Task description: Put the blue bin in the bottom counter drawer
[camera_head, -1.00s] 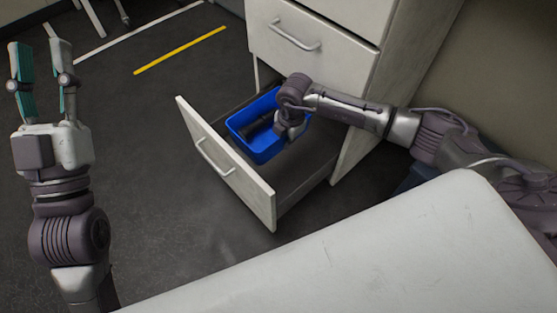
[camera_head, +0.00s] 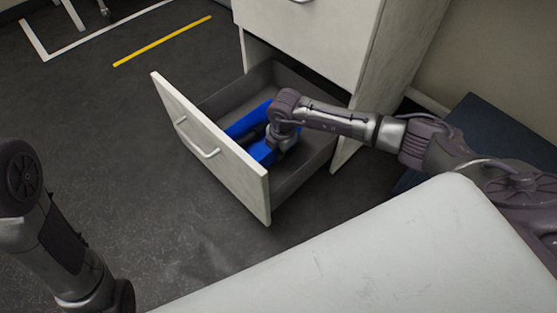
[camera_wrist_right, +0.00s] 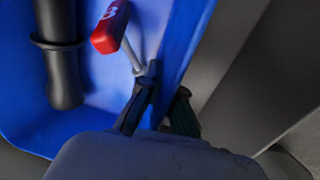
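The blue bin (camera_head: 247,121) sits low inside the open bottom drawer (camera_head: 215,150), partly hidden by the drawer front and my right arm. My right gripper (camera_head: 279,146) points down at the bin's right side, its fingers mostly hidden in the head view. In the right wrist view, the right gripper (camera_wrist_right: 160,105) has one finger inside and one outside the blue bin's wall (camera_wrist_right: 185,40), closed on it. A black handle (camera_wrist_right: 62,60) and a red-handled tool (camera_wrist_right: 110,27) lie in the bin. My left gripper is out of view; only its arm shows.
The white cabinet (camera_head: 300,40) rises behind the drawer. A white surface (camera_head: 380,250) fills the lower right. A dark blue object (camera_head: 480,115) stands right of the cabinet. The floor left of the drawer is clear, with a yellow line (camera_head: 162,41).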

